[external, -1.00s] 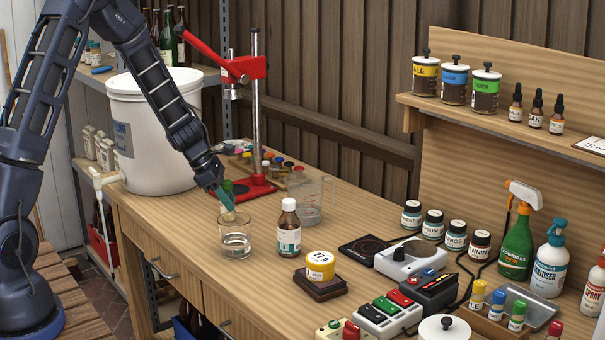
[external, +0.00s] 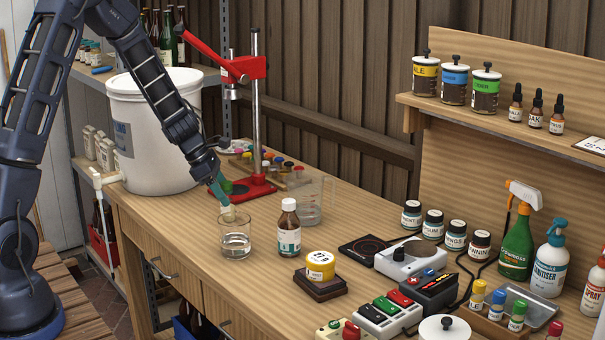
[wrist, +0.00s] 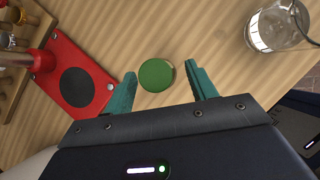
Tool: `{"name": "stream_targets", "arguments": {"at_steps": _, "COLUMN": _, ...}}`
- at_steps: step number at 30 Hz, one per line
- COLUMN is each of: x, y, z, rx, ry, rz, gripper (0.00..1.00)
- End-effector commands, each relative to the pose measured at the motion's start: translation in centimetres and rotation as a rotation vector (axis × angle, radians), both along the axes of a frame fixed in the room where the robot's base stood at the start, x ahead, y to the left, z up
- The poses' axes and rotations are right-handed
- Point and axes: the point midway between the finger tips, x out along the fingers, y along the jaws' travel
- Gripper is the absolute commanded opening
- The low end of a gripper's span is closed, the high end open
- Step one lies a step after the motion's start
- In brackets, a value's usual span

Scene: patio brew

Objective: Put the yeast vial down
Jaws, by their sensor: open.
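The yeast vial (wrist: 157,75) shows in the wrist view as a round green cap seen from above, over the wooden bench top. In the external view, the vial's pale lower body (external: 228,214) shows just behind the clear glass, partly hidden by a finger. My gripper (wrist: 160,82) is open, with one teal finger on each side of the cap and a gap visible on both sides. In the external view my gripper (external: 221,196) points down at the vial.
A red bench press (external: 245,188) stands close behind the vial, and the clear glass (external: 236,242) is close in front. A brown bottle (external: 288,230) and a clear jug (external: 310,205) are to the right. A white bucket (external: 150,140) stands to the left.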

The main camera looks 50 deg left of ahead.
Motion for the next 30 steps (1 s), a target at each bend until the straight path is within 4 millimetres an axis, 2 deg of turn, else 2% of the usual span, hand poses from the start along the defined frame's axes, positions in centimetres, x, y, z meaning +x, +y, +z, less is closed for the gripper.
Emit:
{"name": "stream_targets", "arguments": {"at_steps": 12, "x": -2.9, "y": 2.2, "z": 6.3, "rx": 0.0, "ry": -0.002, "rz": 0.002, "gripper": 0.57}}
{"name": "stream_targets", "arguments": {"at_steps": 21, "x": -3.9, "y": 2.9, "z": 8.6, "rx": 0.003, "ry": -0.002, "rz": -0.004, "gripper": 0.57}}
{"name": "stream_targets", "arguments": {"at_steps": 26, "x": -4.9, "y": 1.5, "z": 10.7, "rx": 0.041, "ry": -0.033, "rz": -0.103, "gripper": 0.57}}
{"name": "stream_targets", "arguments": {"at_steps": 30, "x": -7.0, "y": -1.3, "z": 13.9, "rx": 0.123, "ry": -0.09, "rz": -0.301, "gripper": 0.57}}
